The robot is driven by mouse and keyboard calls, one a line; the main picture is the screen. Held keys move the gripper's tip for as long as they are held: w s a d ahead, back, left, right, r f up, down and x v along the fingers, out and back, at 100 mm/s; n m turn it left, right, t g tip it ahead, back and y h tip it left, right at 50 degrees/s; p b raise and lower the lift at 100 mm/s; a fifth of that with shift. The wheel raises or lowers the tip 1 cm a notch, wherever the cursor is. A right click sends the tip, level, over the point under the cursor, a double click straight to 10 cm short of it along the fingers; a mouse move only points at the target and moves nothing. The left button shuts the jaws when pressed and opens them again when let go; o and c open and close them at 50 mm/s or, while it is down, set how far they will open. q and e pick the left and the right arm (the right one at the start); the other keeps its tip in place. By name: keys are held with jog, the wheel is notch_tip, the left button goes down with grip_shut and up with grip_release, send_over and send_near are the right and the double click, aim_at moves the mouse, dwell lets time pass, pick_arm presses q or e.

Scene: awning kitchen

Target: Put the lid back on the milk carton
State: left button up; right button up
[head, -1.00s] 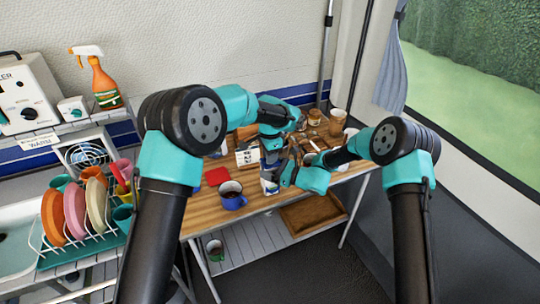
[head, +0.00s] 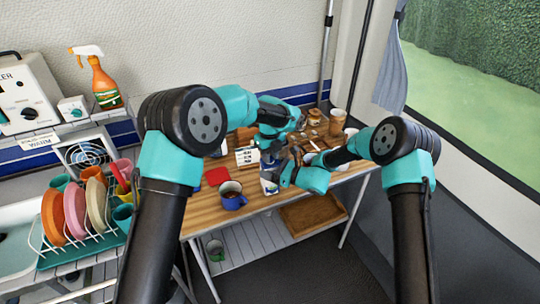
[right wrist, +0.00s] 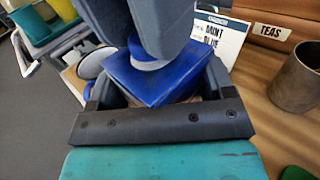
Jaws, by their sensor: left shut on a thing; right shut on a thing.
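The milk carton (head: 269,187) stands on the wooden table, white and blue, mostly hidden by my grippers in the head view. In the right wrist view its blue top (right wrist: 135,82) lies between the fingers of my right gripper (right wrist: 157,85), which is shut on it from the side. My left gripper (head: 271,160) points down over the carton and is shut on the lid. I cannot tell whether the lid is seated there.
A printed card (right wrist: 218,38), a box marked TEAS (right wrist: 275,28) and a metal cup (right wrist: 297,78) are close by. A brown tray (head: 312,213) lies on the lower shelf.

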pick_arm(q)
jog(key=m, duration=1.1)
jog(key=o, duration=0.9)
jog(key=shift+r, duration=2.25)
jog(key=shift+c, duration=0.5)
